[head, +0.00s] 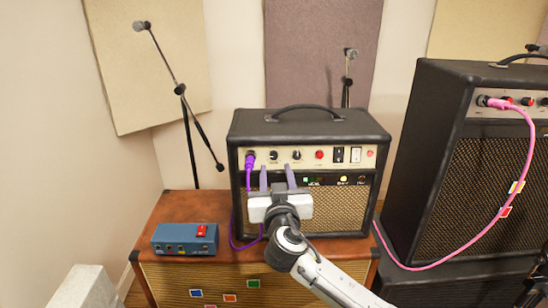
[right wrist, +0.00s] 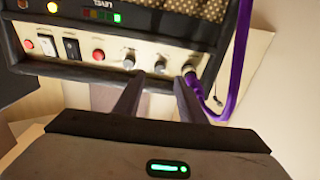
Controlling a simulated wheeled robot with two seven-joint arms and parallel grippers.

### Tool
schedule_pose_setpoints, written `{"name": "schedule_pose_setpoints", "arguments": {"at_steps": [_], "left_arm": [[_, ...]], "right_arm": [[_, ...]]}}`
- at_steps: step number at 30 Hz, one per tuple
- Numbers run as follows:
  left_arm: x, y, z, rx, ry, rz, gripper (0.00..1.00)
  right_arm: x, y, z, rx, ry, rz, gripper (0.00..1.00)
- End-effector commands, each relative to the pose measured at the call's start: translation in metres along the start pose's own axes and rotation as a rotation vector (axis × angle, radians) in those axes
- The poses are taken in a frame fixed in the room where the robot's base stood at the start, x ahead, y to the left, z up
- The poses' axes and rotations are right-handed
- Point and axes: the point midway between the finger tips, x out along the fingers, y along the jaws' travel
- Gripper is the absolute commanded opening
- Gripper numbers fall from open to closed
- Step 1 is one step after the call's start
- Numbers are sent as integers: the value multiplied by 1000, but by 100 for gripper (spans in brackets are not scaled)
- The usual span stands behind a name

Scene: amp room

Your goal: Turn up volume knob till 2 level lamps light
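The small black amp (head: 310,125) stands on a brown cabinet. Its cream panel carries two knobs; the left knob (head: 273,155) shows in the upside-down right wrist view (right wrist: 160,66), and the other knob (head: 296,155) is also there (right wrist: 128,60). Which is volume I cannot read. My right gripper (head: 276,168) is open, its fingertips (right wrist: 159,82) just short of the left knob and to either side of it, apparently not touching. The level lamps (right wrist: 101,14) sit in a row below the panel; one end lamp (head: 305,180) looks lit green. My left gripper is not in view.
A purple cable (head: 249,165) plugs in beside the left knob, close to my fingers, and hangs down the front. A blue box (head: 185,239) sits on the cabinet (head: 160,215) at left. A larger amp (head: 430,150) with a pink cable (head: 470,243) stands at right.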

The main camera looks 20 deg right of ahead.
Motion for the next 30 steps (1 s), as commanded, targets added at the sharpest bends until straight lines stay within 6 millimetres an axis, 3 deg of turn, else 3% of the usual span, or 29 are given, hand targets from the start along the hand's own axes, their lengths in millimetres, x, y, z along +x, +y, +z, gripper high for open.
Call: {"name": "schedule_pose_setpoints", "arguments": {"at_steps": [3,9,23,30], "left_arm": [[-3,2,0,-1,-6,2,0],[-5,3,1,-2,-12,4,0],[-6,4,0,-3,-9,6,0],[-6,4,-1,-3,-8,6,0]], "right_arm": [[24,0,-2,-3,2,2,37],[49,0,-1,-2,1,1,37],[60,0,-1,0,0,-1,37],[60,0,-1,0,0,-1,0]]}}
